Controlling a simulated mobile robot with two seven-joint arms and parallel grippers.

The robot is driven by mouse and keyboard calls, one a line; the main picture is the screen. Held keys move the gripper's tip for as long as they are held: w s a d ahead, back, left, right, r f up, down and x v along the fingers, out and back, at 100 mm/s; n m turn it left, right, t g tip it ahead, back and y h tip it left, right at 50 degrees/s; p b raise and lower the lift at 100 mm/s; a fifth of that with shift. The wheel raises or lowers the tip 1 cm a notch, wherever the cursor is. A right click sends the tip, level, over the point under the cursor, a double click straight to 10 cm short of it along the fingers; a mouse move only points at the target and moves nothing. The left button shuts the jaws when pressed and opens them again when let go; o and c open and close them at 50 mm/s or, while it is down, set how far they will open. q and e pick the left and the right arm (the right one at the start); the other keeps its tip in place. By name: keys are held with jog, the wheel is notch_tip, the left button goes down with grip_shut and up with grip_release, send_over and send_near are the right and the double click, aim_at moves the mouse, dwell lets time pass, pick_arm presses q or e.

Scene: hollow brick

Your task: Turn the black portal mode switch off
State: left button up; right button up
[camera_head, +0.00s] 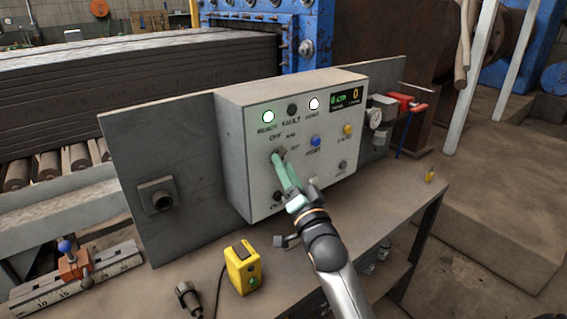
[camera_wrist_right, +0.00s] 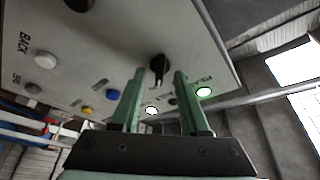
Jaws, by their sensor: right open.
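A grey control box (camera_head: 237,137) stands upright on the bench. A black rotary switch (camera_head: 279,151) on its front face sits under the printed labels; the smaller lettering is too blurred to read. My right gripper (camera_head: 282,161) has its green fingers up at this switch and partly covers it in the head view. In the right wrist view, the black switch (camera_wrist_right: 158,64) shows in line with the gap between the two spread fingertips (camera_wrist_right: 158,76). Contact cannot be told. A second black knob (camera_head: 278,196) sits lower on the face, near my right fingers. My left gripper is out of view.
The face also has a blue button (camera_head: 316,141), a yellow button (camera_head: 348,129), lit lamps (camera_head: 268,117) and a display (camera_head: 345,98). A yellow device (camera_head: 243,267) stands on the bench in front. A gauge and red-handled valve (camera_head: 407,103) are to the right.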

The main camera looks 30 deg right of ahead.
jog(key=shift+w+d+r, duration=0.1)
jog(key=shift+w+r, duration=0.05)
jog(key=shift+w, duration=0.4)
grip_shut()
